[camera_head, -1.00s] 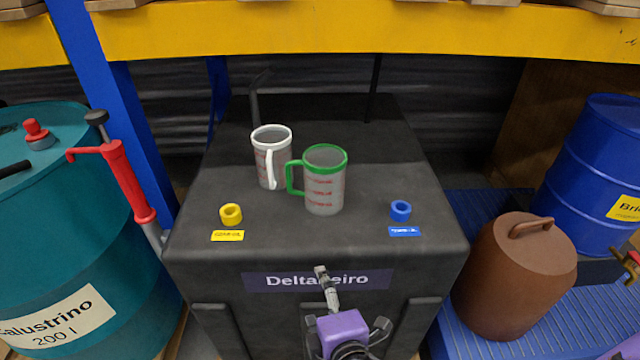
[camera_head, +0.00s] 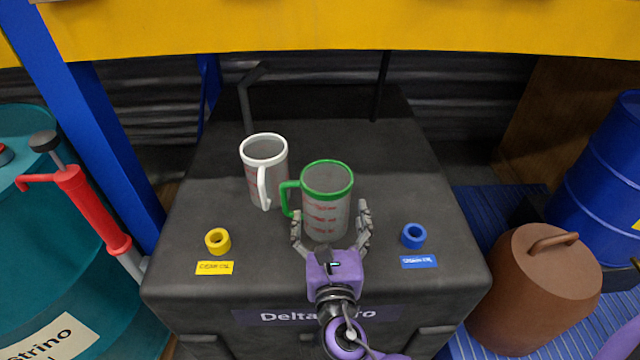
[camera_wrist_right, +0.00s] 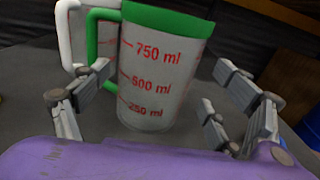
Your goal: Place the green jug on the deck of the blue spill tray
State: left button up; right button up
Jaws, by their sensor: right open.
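The green jug (camera_head: 326,212), clear with a green rim, green handle and red markings, stands upright on the dark tank top. My right gripper (camera_head: 331,222) is open, its fingers on either side of the jug's lower body. In the right wrist view the jug (camera_wrist_right: 158,75) stands between the spread fingers (camera_wrist_right: 155,100), with gaps visible on both sides. The jug's handle points left. The blue spill tray (camera_head: 476,215) is a ribbed deck on the floor to the right of the tank, partly hidden by the things on it. My left gripper is not in view.
A white-rimmed jug (camera_head: 264,165) stands just left of the green jug. A yellow ring (camera_head: 217,241) and a blue ring (camera_head: 413,236) sit on the tank top. A brown can (camera_head: 533,290) and a blue drum (camera_head: 605,185) stand on the tray. A yellow beam (camera_head: 330,28) crosses above.

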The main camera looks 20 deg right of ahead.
aim_at(325, 186)
jog(key=shift+x, duration=1.25)
jog(key=x, duration=0.5)
jog(key=shift+w+a+f+p, duration=0.1)
jog(key=shift+w+f+p, duration=0.15)
jog(key=shift+w+p, duration=0.1)
jog(key=c, duration=1)
